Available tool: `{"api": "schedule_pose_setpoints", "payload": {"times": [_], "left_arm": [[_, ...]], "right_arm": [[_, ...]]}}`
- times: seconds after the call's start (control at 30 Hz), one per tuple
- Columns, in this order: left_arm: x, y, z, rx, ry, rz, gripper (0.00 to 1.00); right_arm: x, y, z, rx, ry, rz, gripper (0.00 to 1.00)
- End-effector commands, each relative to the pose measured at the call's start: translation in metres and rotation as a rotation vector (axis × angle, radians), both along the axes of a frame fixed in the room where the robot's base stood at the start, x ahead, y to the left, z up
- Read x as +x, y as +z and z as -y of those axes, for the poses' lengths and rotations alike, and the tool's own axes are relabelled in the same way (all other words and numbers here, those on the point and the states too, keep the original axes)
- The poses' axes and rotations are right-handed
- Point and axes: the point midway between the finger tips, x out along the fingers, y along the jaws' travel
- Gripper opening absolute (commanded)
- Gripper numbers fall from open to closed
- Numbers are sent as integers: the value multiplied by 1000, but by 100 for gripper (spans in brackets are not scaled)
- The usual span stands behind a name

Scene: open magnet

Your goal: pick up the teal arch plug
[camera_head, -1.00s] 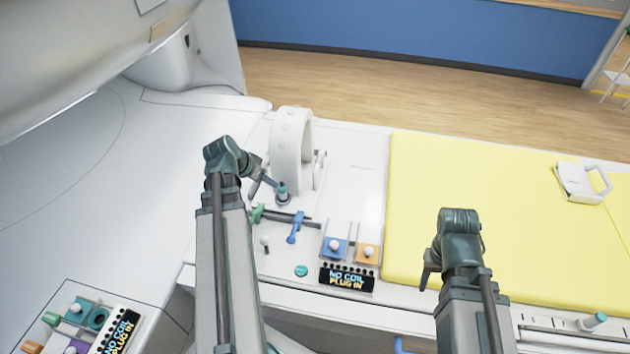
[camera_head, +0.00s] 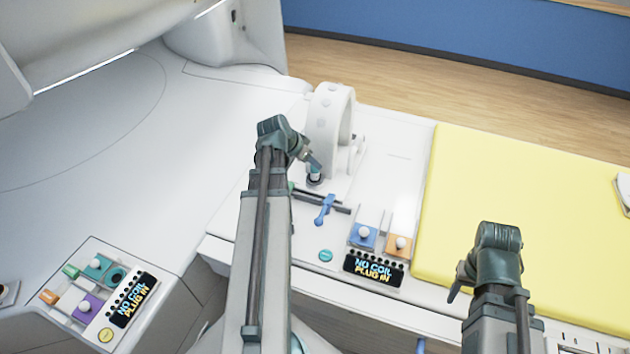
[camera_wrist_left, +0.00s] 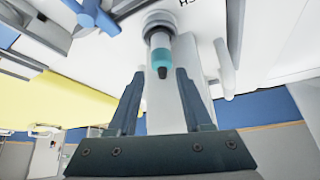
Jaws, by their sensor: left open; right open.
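The teal arch plug (camera_head: 314,177) stands in a round dark-rimmed socket beside the white arch coil (camera_head: 330,115). In the left wrist view the plug (camera_wrist_left: 162,55) shows a grey shaft, a teal band and a dark tip. My left gripper (camera_head: 311,161) is at the plug in the head view. In the left wrist view the open fingers (camera_wrist_left: 158,85) have the plug's tip in the gap between them; I cannot tell whether they touch it. My right gripper (camera_head: 460,284) is open and empty near the yellow pad, mostly seen from behind.
A blue lever (camera_head: 324,208) lies just in front of the plug. A blue block (camera_head: 364,236) and an orange block (camera_head: 399,246) stand behind a sign panel (camera_head: 374,269). A second panel (camera_head: 133,300) is at lower left. The yellow pad (camera_head: 530,200) is clear.

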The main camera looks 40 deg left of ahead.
Motion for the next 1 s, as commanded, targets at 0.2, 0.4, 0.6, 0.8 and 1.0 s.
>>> {"api": "schedule_pose_setpoints", "payload": {"times": [0.2, 0.4, 0.6, 0.8, 1.0], "left_arm": [[2, -3, 0, 0, 0, 0, 50], [7, -18, -1, 1, -1, -1, 50], [18, -42, -2, 1, -3, -1, 50], [26, -51, -1, 1, -1, -1, 50], [25, -49, -1, 0, 0, -1, 46]], "right_arm": [[0, -3, 0, 0, 0, 0, 50], [0, -18, 0, 0, -1, 0, 50], [0, -42, 0, 0, -1, 0, 50], [0, -50, 0, 0, -1, 0, 50], [0, -49, 0, 0, -1, 0, 50]]}}
